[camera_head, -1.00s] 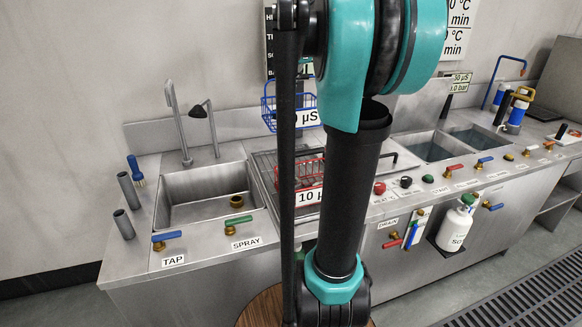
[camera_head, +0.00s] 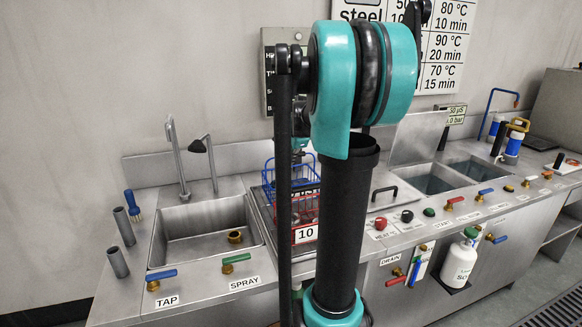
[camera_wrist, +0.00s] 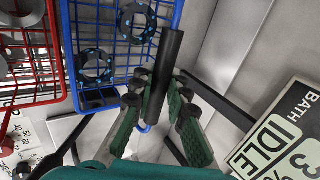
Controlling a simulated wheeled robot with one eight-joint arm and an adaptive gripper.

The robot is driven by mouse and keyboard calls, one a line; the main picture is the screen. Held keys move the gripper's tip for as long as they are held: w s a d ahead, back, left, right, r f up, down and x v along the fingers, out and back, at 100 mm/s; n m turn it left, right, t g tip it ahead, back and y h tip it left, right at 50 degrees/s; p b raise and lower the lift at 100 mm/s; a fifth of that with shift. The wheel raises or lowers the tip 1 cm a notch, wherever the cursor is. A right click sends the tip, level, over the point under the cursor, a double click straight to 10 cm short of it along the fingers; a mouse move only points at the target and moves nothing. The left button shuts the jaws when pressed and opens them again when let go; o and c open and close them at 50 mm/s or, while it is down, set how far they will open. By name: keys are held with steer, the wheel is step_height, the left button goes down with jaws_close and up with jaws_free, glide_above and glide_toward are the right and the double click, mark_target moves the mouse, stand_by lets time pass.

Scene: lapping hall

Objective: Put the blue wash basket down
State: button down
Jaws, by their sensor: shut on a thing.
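The blue wash basket (camera_head: 284,178) is a wire basket, partly hidden behind my arm in the head view. It hangs at or just above the steel drain area beside the sink; I cannot tell whether it touches down. In the wrist view the blue basket (camera_wrist: 112,50) holds dark rings with light-blue dots. My gripper (camera_wrist: 163,100), with green fingers, is shut on the basket's dark upright bar (camera_wrist: 164,72).
A sink (camera_head: 205,240) with a brass fitting lies to the left. A lid with a black handle (camera_head: 384,193) and open baths (camera_head: 432,180) are to the right. Knobs and taps line the front edge. A display reading "BATH IDLE" (camera_wrist: 285,140) is near my gripper in the wrist view.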

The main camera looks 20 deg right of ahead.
steer(key=shift+f, duration=2.1)
steer(key=c, duration=1.5)
jaws_free()
steer(key=v, duration=1.2)
